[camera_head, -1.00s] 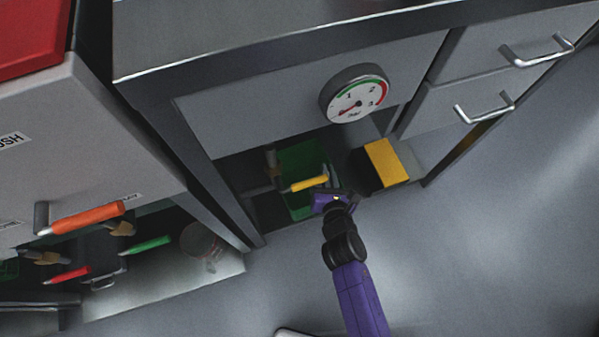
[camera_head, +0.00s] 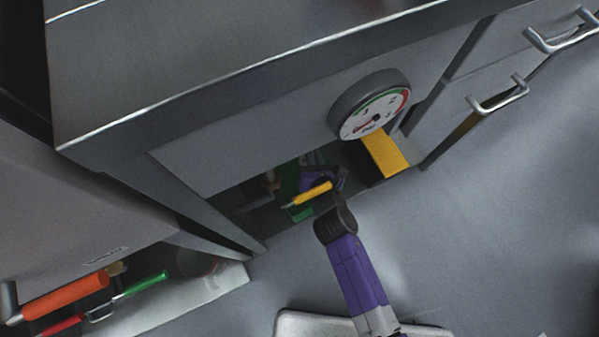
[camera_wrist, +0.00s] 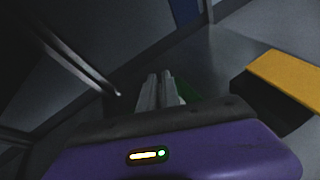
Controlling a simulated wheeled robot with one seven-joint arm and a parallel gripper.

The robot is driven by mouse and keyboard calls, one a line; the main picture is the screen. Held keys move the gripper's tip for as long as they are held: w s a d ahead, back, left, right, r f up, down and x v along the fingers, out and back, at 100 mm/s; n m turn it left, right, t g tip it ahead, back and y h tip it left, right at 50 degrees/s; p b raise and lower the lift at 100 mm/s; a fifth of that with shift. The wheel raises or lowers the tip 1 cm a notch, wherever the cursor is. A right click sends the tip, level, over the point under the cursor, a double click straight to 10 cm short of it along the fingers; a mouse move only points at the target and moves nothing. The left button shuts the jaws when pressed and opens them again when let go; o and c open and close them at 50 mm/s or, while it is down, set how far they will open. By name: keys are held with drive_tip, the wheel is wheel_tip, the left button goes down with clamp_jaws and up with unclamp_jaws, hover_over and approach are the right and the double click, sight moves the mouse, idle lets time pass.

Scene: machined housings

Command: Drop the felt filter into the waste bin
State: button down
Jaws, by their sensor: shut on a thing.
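My gripper (camera_head: 312,165) reaches into the low open bay under the grey bench. In the wrist view its pale grey fingers (camera_wrist: 160,90) are close together, shut on a thin thing. I take this to be the felt filter, but it hardly shows between the fingers. A green open container (camera_head: 290,180) stands in the bay, partly hidden by my gripper; its green also shows behind the fingers in the wrist view (camera_wrist: 189,90). It may be the waste bin, but no label shows. My fingers appear over or beside it; the exact height is unclear.
A yellow-handled tool (camera_head: 312,193) shows in front of my gripper. A yellow-and-black box (camera_head: 386,152) stands right of the container. A round gauge (camera_head: 375,110) sits on the panel above. Drawer handles (camera_head: 498,95) stick out at right. The floor (camera_head: 480,220) is clear.

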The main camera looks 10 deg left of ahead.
drive_tip(key=shift+f+b, duration=1.4)
drive_tip(key=shift+f, duration=0.3)
drive_tip(key=shift+r, duration=0.1)
drive_tip(key=c, duration=1.5)
unclamp_jaws()
drive_tip(key=p+v, duration=0.3)
drive_tip(key=v, duration=0.4)
drive_tip(key=shift+s+d, duration=0.15)
drive_tip(key=shift+s, duration=0.25)
